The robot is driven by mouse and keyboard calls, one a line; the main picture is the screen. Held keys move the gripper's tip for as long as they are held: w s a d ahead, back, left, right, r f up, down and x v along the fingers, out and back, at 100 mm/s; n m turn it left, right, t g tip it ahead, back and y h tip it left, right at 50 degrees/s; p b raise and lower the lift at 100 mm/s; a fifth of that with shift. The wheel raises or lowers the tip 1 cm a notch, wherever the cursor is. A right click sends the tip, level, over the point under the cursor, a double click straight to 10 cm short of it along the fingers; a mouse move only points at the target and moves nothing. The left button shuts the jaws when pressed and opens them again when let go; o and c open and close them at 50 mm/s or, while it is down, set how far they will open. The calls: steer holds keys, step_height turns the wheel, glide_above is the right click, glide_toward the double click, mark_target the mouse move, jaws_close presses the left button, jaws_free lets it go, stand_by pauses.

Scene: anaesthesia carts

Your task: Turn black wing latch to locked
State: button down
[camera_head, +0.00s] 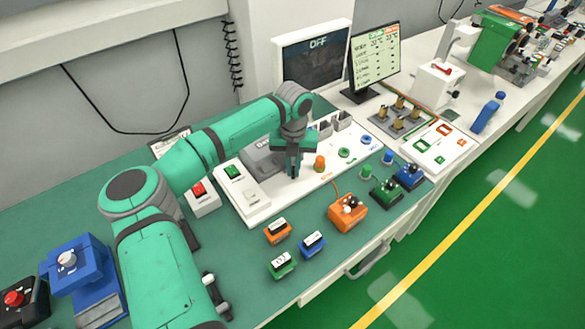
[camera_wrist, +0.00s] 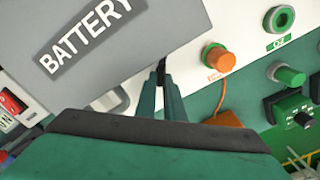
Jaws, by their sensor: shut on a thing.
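My gripper (camera_head: 293,172) reaches down at the front right edge of a grey box (camera_head: 258,158) on the white panel. In the wrist view, the grey box (camera_wrist: 110,50) has a label reading BATTERY. The two green fingers of my gripper (camera_wrist: 162,85) are close together at the box's lower right edge. A narrow dark piece, the black wing latch (camera_wrist: 162,67), shows between the fingertips. Most of the latch is hidden by the fingers, so its angle cannot be told. In the head view the latch is hidden behind my gripper.
An orange knob (camera_wrist: 217,58) stands close to the right of my fingers, with an orange cable. A green ring (camera_wrist: 281,19) and green knob (camera_wrist: 290,75) lie farther right. Several small coloured boxes, including an orange one (camera_head: 347,214), stand in front. A monitor (camera_head: 375,58) stands behind.

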steer(key=n, duration=0.4)
steer(key=shift+s+d+n, duration=0.1)
steer(key=shift+d+n, duration=0.05)
steer(key=shift+n, duration=0.15)
steer(key=shift+d+n, duration=0.1)
steer(key=shift+n, duration=1.5)
steer(key=c, duration=1.9)
jaws_free()
steer(key=shift+o, duration=0.2)
step_height(320, 180, up, 11)
